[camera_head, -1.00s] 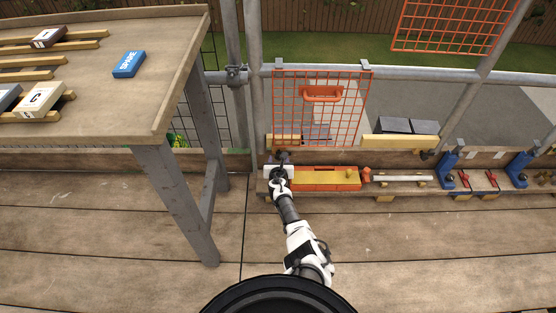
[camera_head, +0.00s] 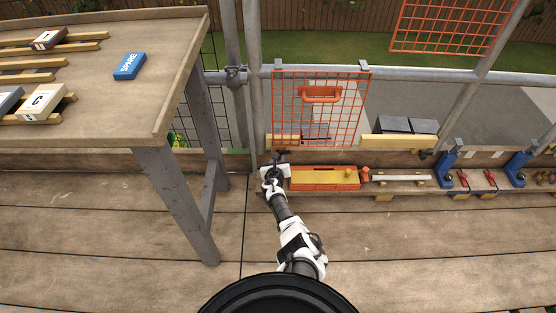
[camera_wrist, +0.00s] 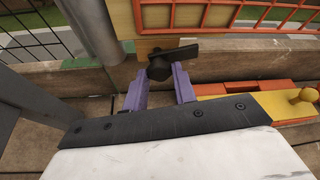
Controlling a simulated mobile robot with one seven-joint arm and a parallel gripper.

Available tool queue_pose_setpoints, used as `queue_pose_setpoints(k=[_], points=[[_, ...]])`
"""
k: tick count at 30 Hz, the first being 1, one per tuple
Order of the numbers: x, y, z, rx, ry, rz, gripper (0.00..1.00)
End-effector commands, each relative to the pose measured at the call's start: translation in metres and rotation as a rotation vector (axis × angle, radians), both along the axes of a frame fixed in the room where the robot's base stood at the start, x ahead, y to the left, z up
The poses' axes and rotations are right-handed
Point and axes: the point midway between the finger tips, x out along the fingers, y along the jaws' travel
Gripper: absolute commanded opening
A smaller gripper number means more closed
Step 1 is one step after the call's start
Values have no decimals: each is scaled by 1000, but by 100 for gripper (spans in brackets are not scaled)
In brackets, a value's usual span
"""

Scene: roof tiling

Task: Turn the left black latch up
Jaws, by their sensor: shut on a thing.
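The left black latch (camera_wrist: 178,56) sits on the pale wooden board below the orange mesh gate (camera_wrist: 230,16). In the wrist view its arm lies nearly level, pointing right and slightly up. The two purple fingers of my gripper (camera_wrist: 160,76) reach up to it, one on each side of its thicker left end, and are shut on it. The contact itself is partly hidden. In the head view, my gripper (camera_head: 273,172) is at the lower left of the gate, and the latch (camera_head: 281,157) is a small dark shape just above it.
An orange and yellow tray (camera_head: 325,178) lies just right of my gripper. Blue clamps (camera_head: 446,169) stand further right along the plank. A grey scaffold post (camera_wrist: 92,30) rises close on the left. A wooden table (camera_head: 165,85) with a blue block (camera_head: 129,65) is at the left.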

Motion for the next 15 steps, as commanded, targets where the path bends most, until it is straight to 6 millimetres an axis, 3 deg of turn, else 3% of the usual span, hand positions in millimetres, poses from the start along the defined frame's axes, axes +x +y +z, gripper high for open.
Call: queue_pose_setpoints(k=[15], points=[[2,5,-2,-491,-2,3,4]])
